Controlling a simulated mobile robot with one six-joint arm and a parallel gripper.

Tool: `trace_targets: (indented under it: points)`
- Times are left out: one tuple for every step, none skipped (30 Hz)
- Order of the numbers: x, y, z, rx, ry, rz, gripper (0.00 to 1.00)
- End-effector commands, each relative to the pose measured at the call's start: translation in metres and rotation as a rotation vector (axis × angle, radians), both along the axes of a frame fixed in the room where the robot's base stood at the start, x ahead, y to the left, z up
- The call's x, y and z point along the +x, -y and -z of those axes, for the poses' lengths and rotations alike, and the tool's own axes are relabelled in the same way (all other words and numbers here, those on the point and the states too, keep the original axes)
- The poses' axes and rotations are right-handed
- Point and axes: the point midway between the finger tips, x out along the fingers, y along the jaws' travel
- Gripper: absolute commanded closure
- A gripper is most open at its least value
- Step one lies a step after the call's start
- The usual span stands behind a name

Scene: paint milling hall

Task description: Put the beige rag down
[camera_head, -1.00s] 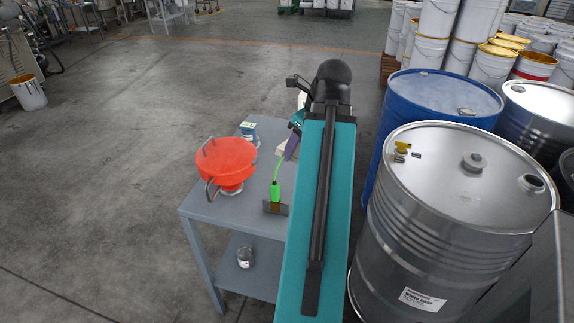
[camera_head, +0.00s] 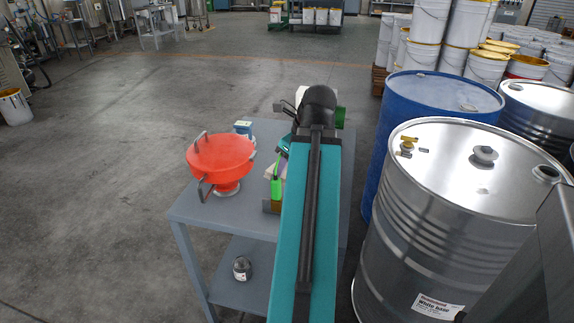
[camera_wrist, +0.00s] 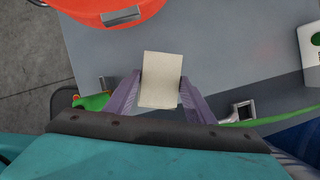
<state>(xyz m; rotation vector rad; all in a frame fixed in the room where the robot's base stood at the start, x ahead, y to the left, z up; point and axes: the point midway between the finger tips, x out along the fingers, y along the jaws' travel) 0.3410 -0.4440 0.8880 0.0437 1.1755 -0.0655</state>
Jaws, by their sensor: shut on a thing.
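The beige rag (camera_wrist: 160,80) is a small pale upright oblong in the wrist view. My gripper (camera_wrist: 160,98) is shut on it, with one purple finger on each side. Rag and fingertips are over the grey table (camera_wrist: 220,30); I cannot tell whether the rag touches the top. In the head view the table (camera_head: 200,210) stands left of the drums. My arm and wrist hide most of my gripper there, and I cannot make out the rag clearly.
A red funnel-like vessel with handles (camera_head: 220,155) stands on the table's left, near a green bottle (camera_head: 276,188) and a small blue-and-white item (camera_head: 243,128). A can (camera_head: 242,268) is on the lower shelf. A blue drum (camera_head: 420,105) and steel drum (camera_head: 440,220) stand to the right.

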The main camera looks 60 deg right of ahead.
Motion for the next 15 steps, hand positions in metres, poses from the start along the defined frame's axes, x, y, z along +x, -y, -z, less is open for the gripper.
trace_targets:
  points:
    - [-0.001,0.001,0.0,0.0,0.0,0.002,0.69]
    - [-0.001,0.001,-0.001,0.0,0.0,0.002,0.69]
    - [-0.001,0.002,-0.001,-0.001,0.0,0.004,0.69]
    - [-0.002,0.002,-0.001,0.0,0.0,0.004,0.69]
    - [-0.002,0.002,-0.001,0.0,0.0,0.005,0.69]
    - [-0.003,0.003,-0.001,0.0,0.0,0.005,0.69]
    - [-0.003,0.003,-0.001,0.0,0.0,0.007,0.69]
    - [-0.003,0.004,-0.001,0.0,0.0,0.007,0.69]
    - [-0.003,0.005,-0.001,0.0,0.0,0.008,0.69]
    - [-0.002,0.005,0.0,0.0,0.0,0.008,0.69]
    - [-0.002,0.007,0.0,0.0,0.0,0.008,0.69]
    - [-0.001,0.009,0.0,0.0,0.0,0.009,0.69]
    - [0.0,0.011,0.0,0.0,0.0,0.009,0.69]
    - [0.001,0.013,0.0,0.0,0.0,0.009,0.69]
    - [0.002,0.016,0.0,0.0,0.0,0.009,0.69]
